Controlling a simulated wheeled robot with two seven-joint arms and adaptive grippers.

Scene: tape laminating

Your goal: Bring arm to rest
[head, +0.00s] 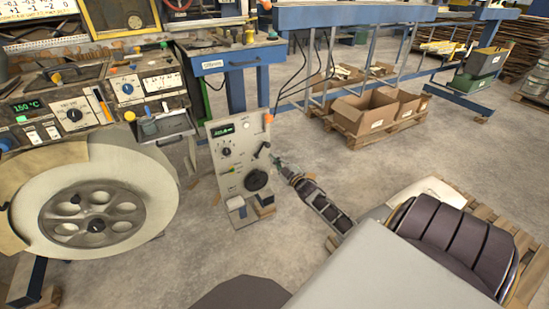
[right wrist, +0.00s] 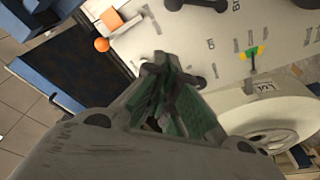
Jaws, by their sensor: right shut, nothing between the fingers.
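My right arm (head: 325,207) reaches in from the right side of the head view. Its gripper (head: 277,164) is just to the right of the control panel (head: 226,163), near a black lever and a black round knob (head: 256,180). A small gap seems to lie between fingertips and panel, but contact is hard to judge. In the right wrist view the gripper (right wrist: 165,64) is shut and empty, its fingers pointing at the pale panel face (right wrist: 215,42). My left gripper is not in view.
A large white roll (head: 105,170) stands at the left below an instrument console (head: 75,113). A blue workbench (head: 232,60) stands behind the panel. Cardboard boxes (head: 365,110) sit on a pallet at the back right. Concrete floor (head: 300,130) is open between them.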

